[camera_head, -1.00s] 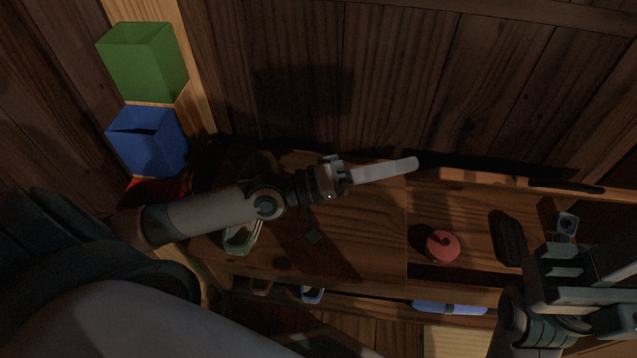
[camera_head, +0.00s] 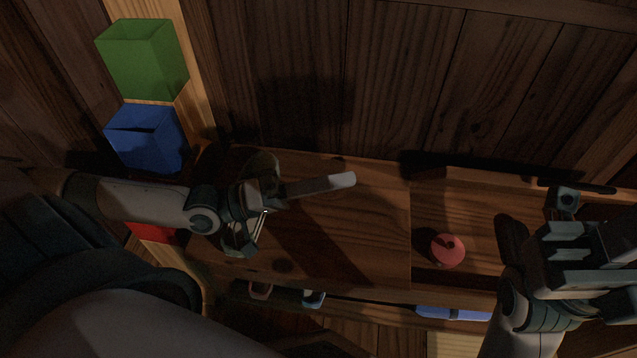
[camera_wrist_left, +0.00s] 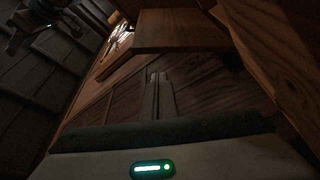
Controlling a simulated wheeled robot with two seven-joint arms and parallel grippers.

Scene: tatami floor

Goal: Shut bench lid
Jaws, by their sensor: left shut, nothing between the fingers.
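The wooden bench runs along the plank wall in the head view. Its left part has a flat wooden panel, the bench lid (camera_head: 370,225), lying level; I cannot tell whether it is fully seated. My left gripper (camera_head: 350,180) is shut and empty, with its fingers reaching rightward above this panel. Its shut fingers also show in the left wrist view (camera_wrist_left: 160,95), with a wooden panel beyond them. My right gripper (camera_head: 585,250) is at the lower right, over the bench's right end; its finger gap is unclear.
A red round object (camera_head: 448,250) sits on the bench's right part. A green box (camera_head: 145,65) and a blue box (camera_head: 145,145) stand at the upper left, with a red box (camera_head: 150,232) partly behind my left arm. Blue items (camera_head: 455,313) show below the front edge.

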